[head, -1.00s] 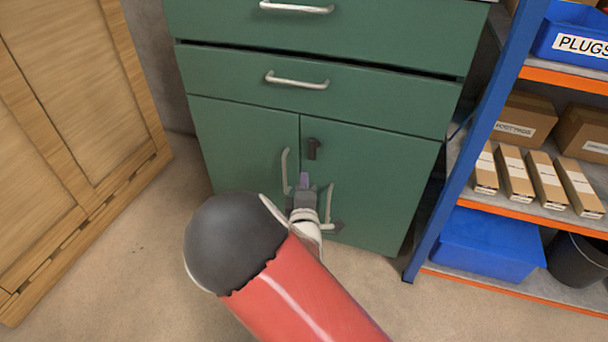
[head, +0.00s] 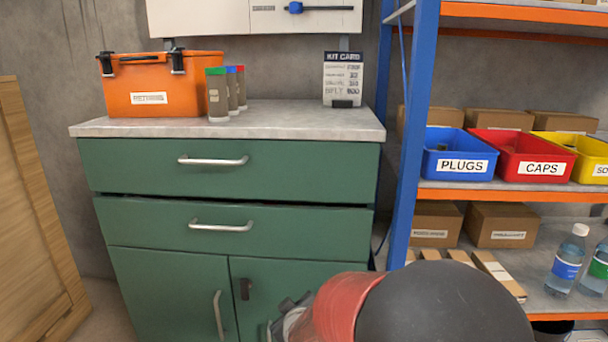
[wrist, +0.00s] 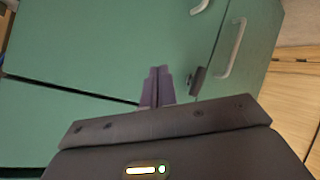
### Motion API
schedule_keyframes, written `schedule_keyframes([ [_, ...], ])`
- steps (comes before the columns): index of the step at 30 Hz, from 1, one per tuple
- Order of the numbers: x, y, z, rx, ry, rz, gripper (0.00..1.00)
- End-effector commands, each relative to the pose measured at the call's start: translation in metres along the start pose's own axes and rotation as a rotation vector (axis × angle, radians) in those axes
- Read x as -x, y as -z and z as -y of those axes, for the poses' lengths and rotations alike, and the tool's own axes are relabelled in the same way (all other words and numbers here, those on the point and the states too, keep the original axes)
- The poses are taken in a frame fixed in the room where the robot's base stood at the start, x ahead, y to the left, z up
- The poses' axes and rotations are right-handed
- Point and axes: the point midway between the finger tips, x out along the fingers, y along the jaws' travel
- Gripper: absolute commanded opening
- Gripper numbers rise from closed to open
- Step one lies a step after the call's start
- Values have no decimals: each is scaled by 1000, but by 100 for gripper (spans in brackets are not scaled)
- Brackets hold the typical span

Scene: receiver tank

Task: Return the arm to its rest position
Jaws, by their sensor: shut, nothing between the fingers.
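My gripper shows in the wrist view (wrist: 157,88) with its two purple-grey fingers together and nothing between them. It is in front of the green cabinet (head: 290,250), close to the dark latch (wrist: 197,80) and a door handle (wrist: 236,47). In the head view, my red and black arm covers the lower middle and right. Only part of my wrist shows there beside the lower doors, and the fingertips are hidden or too small to make out. The cabinet's drawers and doors look shut or nearly so.
The grey cabinet top (head: 285,120) holds an orange box (head: 190,80), several capped tubes and a kit card (head: 342,78). A blue-posted shelf (head: 410,130) with bins, cartons and bottles stands at the right. A wooden panel (head: 30,200) stands at the left.

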Motion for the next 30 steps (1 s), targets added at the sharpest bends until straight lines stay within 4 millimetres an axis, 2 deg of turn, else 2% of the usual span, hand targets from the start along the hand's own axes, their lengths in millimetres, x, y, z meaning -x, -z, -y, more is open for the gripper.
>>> schedule_keyframes([
  [1, 23, 1, -21, -93, 34, 20, 0],
  [3, 51, -4, -37, -201, 87, 61, 0],
  [5, 79, -8, -49, -284, 124, 96, 0],
  [9, 148, -25, -74, -445, 171, 191, 0],
  [15, 248, -62, -88, -620, 134, 361, 0],
  [18, 284, -80, -88, -685, 87, 440, 0],
  [21, 308, -92, -85, -729, 47, 498, 0],
  [24, 320, -100, -83, -750, 24, 530, 0],
  [30, 322, -102, -82, -758, 20, 541, 0],
])
